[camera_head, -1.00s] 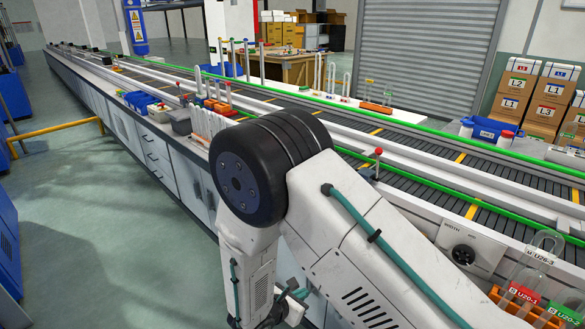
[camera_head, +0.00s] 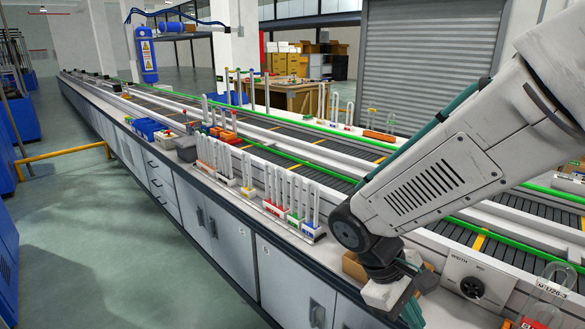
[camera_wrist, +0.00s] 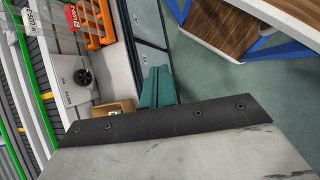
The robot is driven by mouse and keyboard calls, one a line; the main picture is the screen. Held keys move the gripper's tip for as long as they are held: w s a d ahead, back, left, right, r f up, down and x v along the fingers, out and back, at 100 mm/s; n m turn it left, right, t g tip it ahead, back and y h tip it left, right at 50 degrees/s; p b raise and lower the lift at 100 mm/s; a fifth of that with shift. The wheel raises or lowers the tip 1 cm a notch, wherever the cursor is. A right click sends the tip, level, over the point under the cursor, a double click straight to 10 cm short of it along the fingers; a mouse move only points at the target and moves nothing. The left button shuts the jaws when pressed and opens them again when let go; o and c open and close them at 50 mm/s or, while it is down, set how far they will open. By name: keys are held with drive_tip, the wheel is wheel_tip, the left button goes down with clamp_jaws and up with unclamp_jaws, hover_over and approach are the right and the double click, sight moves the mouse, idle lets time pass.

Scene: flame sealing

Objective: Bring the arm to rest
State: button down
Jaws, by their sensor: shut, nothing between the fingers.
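My arm comes in from the upper right of the head view and bends at a dark joint over the front edge of the bench (camera_head: 232,217). My gripper (camera_head: 412,314) hangs below that joint near the bottom of the head view, partly hidden by the wrist. Its teal fingers also show in the wrist view (camera_wrist: 157,86), closed together with nothing between them. They appear over the grey cabinet fronts, beside the bench edge.
A small cardboard box (camera_head: 354,267) sits on the bench close to my wrist. A panel with a black knob (camera_head: 472,287) and an orange rack (camera_wrist: 95,22) are nearby. Racks of test tubes (camera_head: 290,205) stand to the left. Open floor (camera_head: 110,240) lies left of the bench.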

drive_tip(key=s+d+r+m+t+y, duration=0.2)
drive_tip(key=s+d+r+m+y, duration=0.1)
drive_tip(key=s+r+m, duration=0.1)
drive_tip(key=s+d+r+m+t+y, duration=0.2)
drive_tip(key=s+d+r+m+y, duration=0.1)
drive_tip(key=r, duration=0.5)
drive_tip(key=s+m, duration=0.1)
drive_tip(key=s, duration=0.1)
drive_tip(key=shift+s+r, duration=0.2)
drive_tip(key=shift+s, duration=0.15)
